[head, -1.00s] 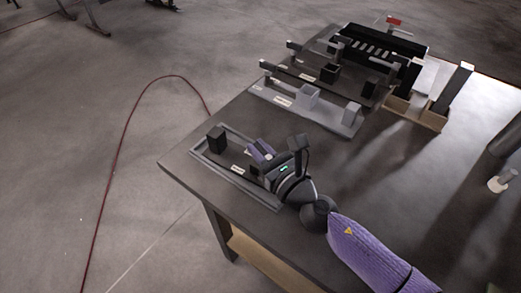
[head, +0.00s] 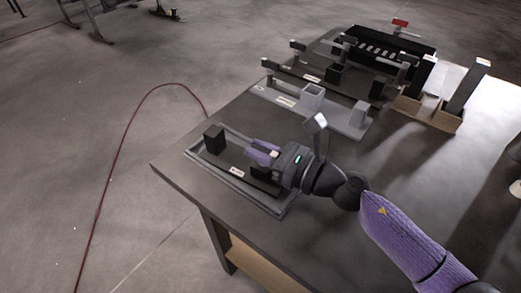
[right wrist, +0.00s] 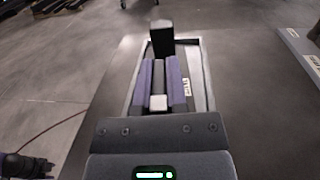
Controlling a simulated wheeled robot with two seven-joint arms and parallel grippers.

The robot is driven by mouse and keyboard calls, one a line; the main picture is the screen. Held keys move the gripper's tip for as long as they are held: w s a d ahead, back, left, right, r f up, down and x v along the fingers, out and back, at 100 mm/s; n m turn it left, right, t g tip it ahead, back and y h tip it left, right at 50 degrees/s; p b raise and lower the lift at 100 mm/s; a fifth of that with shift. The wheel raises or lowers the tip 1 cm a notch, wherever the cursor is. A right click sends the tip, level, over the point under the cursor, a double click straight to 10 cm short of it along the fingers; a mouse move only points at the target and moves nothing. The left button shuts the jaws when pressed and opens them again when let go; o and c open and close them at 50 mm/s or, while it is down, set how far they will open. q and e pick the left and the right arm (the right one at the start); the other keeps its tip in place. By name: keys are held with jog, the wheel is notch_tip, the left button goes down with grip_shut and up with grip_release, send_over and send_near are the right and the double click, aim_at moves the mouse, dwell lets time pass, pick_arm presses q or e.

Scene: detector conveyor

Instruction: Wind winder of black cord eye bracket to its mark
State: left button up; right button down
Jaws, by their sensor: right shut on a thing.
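The black cord eye bracket sits in a grey-rimmed tray at the table's near left corner. Its black block (head: 214,138) stands at the left end and also shows in the right wrist view (right wrist: 162,38). A small white label (head: 236,172) lies on the base. My right gripper (head: 262,154) lies low over the bracket, its purple fingers (right wrist: 162,85) shut on a small part of the winder. A pale grey piece (right wrist: 158,102) shows between the fingers. Most of the winder, and its mark, are hidden by the gripper.
A light grey bracket (head: 285,101) and a dark one (head: 308,77) stand behind on the table (head: 370,180). Further back are a black slotted bin (head: 400,50) and a wooden holder (head: 432,113) with upright posts. A red cord (head: 118,140) lies on the floor.

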pick_arm(q)
jog(key=shift+d, duration=0.2)
pick_arm(e)
jog(key=c, duration=0.7)
grip_release()
pick_arm(q)
jog(key=shift+s, duration=0.4)
pick_arm(e)
jog(key=shift+o, duration=0.2)
jog(key=v, duration=1)
jog(key=shift+b, duration=0.3)
pick_arm(q)
jog(key=shift+w+a+f, duration=0.2)
jog(key=shift+w+f, duration=0.1)
jog(key=shift+w, duration=0.05)
jog(key=shift+s+d, duration=0.1)
jog(key=shift+s, duration=0.05)
